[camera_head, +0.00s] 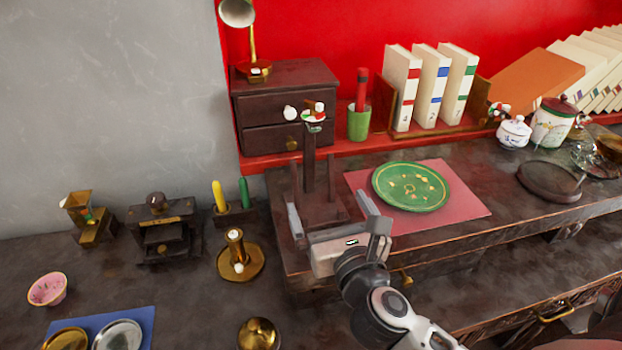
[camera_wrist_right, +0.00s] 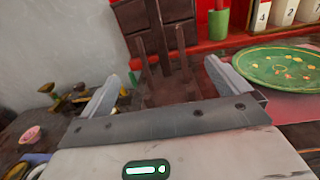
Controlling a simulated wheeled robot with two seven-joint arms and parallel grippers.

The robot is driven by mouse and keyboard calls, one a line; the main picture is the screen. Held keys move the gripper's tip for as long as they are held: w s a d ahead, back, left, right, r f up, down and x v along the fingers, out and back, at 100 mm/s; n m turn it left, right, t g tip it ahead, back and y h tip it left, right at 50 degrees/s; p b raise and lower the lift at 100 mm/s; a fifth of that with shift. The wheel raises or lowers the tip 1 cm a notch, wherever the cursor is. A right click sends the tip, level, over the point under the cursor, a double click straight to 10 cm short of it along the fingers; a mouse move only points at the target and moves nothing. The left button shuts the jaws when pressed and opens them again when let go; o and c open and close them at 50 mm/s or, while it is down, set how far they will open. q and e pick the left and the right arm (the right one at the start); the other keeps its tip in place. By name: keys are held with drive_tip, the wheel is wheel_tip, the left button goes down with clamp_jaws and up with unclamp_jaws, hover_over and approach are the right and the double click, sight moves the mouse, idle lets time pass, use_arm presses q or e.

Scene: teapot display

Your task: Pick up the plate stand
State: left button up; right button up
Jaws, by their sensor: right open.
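The plate stand (camera_head: 310,172) is a dark wooden piece with an upright back and two short front posts. It stands on the raised dark table, left of the green plate (camera_head: 411,187). My right gripper (camera_head: 328,212) is open at the front of the stand, its two fingers apart on either side of the lower part. In the right wrist view the stand (camera_wrist_right: 168,62) rises between the open fingers; contact cannot be told. The gripper hides part of the stand's base. My left gripper is not in view.
The green plate lies on a pink mat (camera_head: 466,208) just right of the gripper. A dark drawer box (camera_head: 285,90) stands behind the stand. A brass candle holder (camera_head: 240,262) is on the lower surface to the left. Books (camera_head: 428,85) and pots (camera_head: 553,122) line the back.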

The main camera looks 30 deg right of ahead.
sight(310, 166)
drive_tip(key=p+x, duration=0.1)
drive_tip(key=x, duration=1.1)
drive_tip(key=shift+w+d+f, duration=0.15)
drive_tip(key=shift+w, duration=0.1)
drive_tip(key=c, duration=1.1)
